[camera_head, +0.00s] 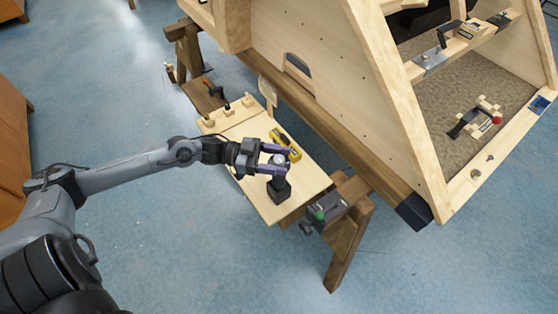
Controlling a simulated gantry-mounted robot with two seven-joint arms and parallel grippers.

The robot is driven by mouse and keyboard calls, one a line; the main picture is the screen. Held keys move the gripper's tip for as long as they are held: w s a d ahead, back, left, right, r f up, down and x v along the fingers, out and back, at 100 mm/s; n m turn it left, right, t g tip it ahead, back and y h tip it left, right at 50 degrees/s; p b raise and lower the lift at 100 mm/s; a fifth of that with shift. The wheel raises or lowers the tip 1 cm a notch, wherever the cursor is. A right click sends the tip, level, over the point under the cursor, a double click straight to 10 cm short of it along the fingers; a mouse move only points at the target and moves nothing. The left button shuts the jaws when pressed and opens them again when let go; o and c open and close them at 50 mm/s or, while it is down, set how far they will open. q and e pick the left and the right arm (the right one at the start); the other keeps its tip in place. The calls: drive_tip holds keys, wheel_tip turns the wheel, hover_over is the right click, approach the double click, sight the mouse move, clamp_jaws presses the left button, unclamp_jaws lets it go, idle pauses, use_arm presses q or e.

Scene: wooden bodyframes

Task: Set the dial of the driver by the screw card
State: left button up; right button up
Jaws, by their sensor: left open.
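A black cordless driver (280,183) appears to stand on its battery base on the wooden bench board. Its pale round upper part (279,160) lies between the two purple fingers of my left gripper (288,159). The gripper is open around that part; I cannot tell whether either finger touches it. The dial's marks are too small to read. A small upright pale wooden tag (268,92) at the board's far edge may be the screw card; its face is not legible. My right gripper is not in view.
A yellow tool (286,144) lies just behind the driver on the board (310,178). A vise with a green knob (320,215) is at the near right end. Pegs (227,106) stand at the far left. The large wooden frame (310,45) rises close behind.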

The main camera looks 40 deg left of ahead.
use_arm(q)
drive_tip(key=shift+w+d, duration=0.15)
drive_tip(key=c, duration=0.9)
drive_tip(key=n+t+y+p, duration=0.1)
drive_tip(key=p, duration=0.3)
drive_tip(key=r+n+t+y+p, duration=0.1)
drive_tip(key=t+p, duration=0.1)
drive_tip(key=p, duration=0.2)
drive_tip(key=shift+n+y, duration=0.4)
drive_tip(key=shift+c, duration=0.2)
drive_tip(key=n+t+y+p, duration=0.2)
drive_tip(key=y+p, duration=0.1)
drive_tip(key=p, duration=0.1)
drive_tip(key=n+t+y+p, duration=0.2)
drive_tip(key=n+y+p, duration=0.1)
drive_tip(key=y+p, duration=0.1)
drive_tip(key=shift+f+p, duration=0.2)
drive_tip(key=shift+p, duration=0.5)
drive_tip(key=shift+f+n+t+y+p, duration=0.1)
drive_tip(key=shift+n+t+y+p, duration=0.4)
drive_tip(key=shift+n+y+p, duration=0.55)
drive_tip(key=shift+f+n+y+p, duration=0.1)
drive_tip(key=shift+n+y+p, duration=0.1)
drive_tip(key=shift+n+y, duration=0.55)
drive_tip(key=shift+f+n+y+p, duration=0.1)
drive_tip(key=shift+n+y+p, duration=0.1)
drive_tip(key=shift+y, duration=0.9)
drive_tip(key=shift+y, duration=0.3)
